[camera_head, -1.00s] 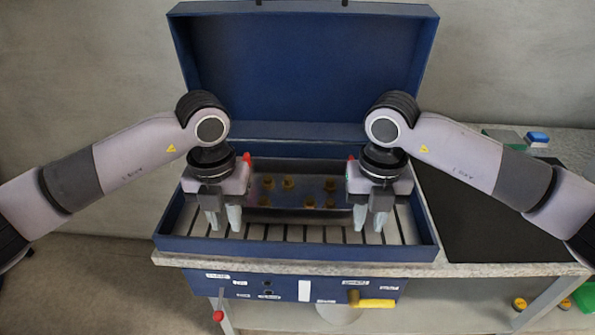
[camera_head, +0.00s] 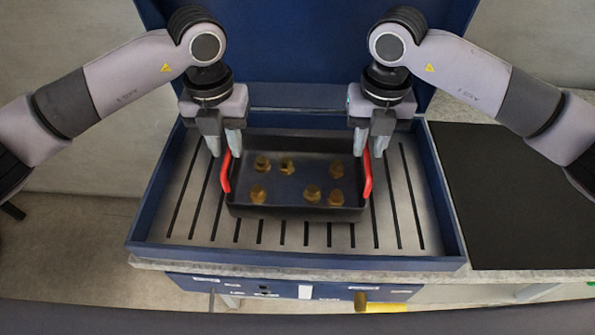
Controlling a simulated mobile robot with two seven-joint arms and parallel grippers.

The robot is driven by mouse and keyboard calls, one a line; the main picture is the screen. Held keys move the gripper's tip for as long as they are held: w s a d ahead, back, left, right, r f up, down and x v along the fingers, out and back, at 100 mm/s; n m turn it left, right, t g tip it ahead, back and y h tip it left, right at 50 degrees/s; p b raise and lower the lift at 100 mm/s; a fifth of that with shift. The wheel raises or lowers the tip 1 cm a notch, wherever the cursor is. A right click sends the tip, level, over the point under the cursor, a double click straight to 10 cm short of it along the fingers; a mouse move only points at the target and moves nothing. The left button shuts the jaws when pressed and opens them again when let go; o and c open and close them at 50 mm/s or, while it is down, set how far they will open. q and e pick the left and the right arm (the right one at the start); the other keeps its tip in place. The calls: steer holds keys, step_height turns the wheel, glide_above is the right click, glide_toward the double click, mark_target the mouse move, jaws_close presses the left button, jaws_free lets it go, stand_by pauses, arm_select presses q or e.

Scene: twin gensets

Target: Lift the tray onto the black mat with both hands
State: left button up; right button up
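The dark tray (camera_head: 310,211) sits on the slatted floor of a blue lidded box. It has a red handle at each side, the left one (camera_head: 226,172) and the right one (camera_head: 367,174), and holds several small brass-coloured pieces (camera_head: 287,167). My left gripper (camera_head: 225,148) points down by the far end of the left handle, fingers apart. My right gripper (camera_head: 369,148) points down by the far end of the right handle, fingers apart. I cannot tell whether either touches its handle. The black mat (camera_head: 505,195) lies flat on the worktop to the right and is bare.
The blue box (camera_head: 290,258) has low walls around the tray, and its raised lid (camera_head: 300,60) stands behind. The speckled worktop (camera_head: 545,277) borders the mat. A yellow handle (camera_head: 380,307) sticks out below the box's front.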

mark_target(232, 168)
arm_select(q)
steer(key=shift+f, duration=0.1)
arm_select(e)
steer(key=shift+f, duration=0.1)
